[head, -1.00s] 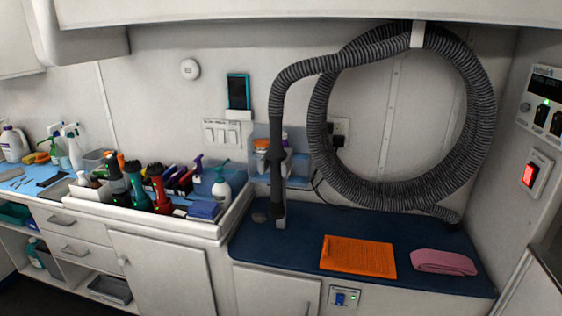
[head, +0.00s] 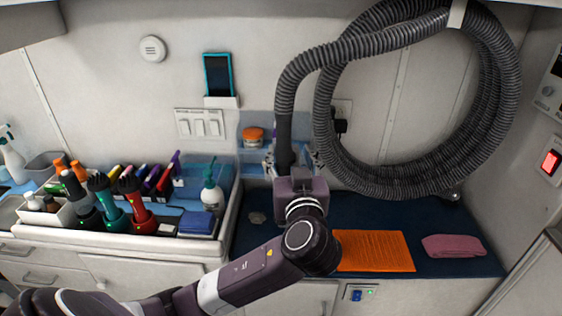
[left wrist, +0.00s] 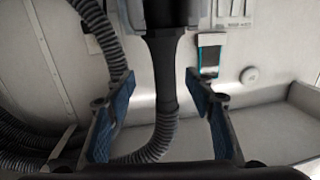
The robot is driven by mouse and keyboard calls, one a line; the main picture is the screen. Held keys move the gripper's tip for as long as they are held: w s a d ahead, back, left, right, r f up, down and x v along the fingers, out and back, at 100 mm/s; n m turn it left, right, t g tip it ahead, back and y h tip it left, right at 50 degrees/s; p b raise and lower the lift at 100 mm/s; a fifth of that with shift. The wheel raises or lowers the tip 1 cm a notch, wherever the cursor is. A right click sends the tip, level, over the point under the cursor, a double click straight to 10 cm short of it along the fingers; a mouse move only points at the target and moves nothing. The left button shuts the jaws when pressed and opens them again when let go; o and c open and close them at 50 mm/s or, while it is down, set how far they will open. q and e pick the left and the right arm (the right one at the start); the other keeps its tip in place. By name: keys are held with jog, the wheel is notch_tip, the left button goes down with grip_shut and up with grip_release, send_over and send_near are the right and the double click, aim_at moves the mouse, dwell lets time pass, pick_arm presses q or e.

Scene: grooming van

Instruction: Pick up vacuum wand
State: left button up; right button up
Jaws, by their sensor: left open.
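The vacuum wand (head: 284,135) is a black upright tube at the end of the grey ribbed hose (head: 385,38). It stands at the back of the dark blue counter, and its lower end is hidden behind my left gripper (head: 293,160). In the left wrist view the wand (left wrist: 165,58) runs between the two blue-padded fingers of the left gripper (left wrist: 159,82). The fingers are open, with a gap visible on each side of the wand. My right gripper is not in view.
An orange mat (head: 374,251) and a folded pink cloth (head: 454,246) lie on the counter (head: 330,209) to the right. A tray with clippers (head: 131,199) and a pump bottle (head: 212,194) stands on the left. The coiled hose hangs on the back wall.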

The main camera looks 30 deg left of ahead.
aim_at(285, 134)
pick_arm(q)
jog(key=shift+s+a+r+n, duration=0.1)
jog(key=shift+a+r+n, duration=0.1)
jog(key=shift+r, duration=0.3)
jog(key=shift+s+a+r+n, duration=0.1)
jog(key=shift+a+r, duration=0.05)
jog(key=shift+r, duration=0.3)
jog(key=shift+w+a+r, duration=0.2)
jog(key=shift+w+a+r+p, duration=0.1)
jog(key=shift+w+a+p, duration=0.2)
jog(key=shift+w+p, duration=0.4)
jog(key=p+x, duration=0.2)
jog(key=x, duration=0.2)
jog(key=shift+w+a+r, duration=0.15)
jog(key=shift+a, duration=0.2)
jog(key=shift+w+a, duration=0.2)
jog(key=shift+w, duration=0.05)
jog(key=shift+d, duration=0.1)
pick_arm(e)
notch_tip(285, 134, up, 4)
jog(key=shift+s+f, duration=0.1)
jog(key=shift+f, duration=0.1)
pick_arm(q)
jog(key=shift+c, duration=0.3)
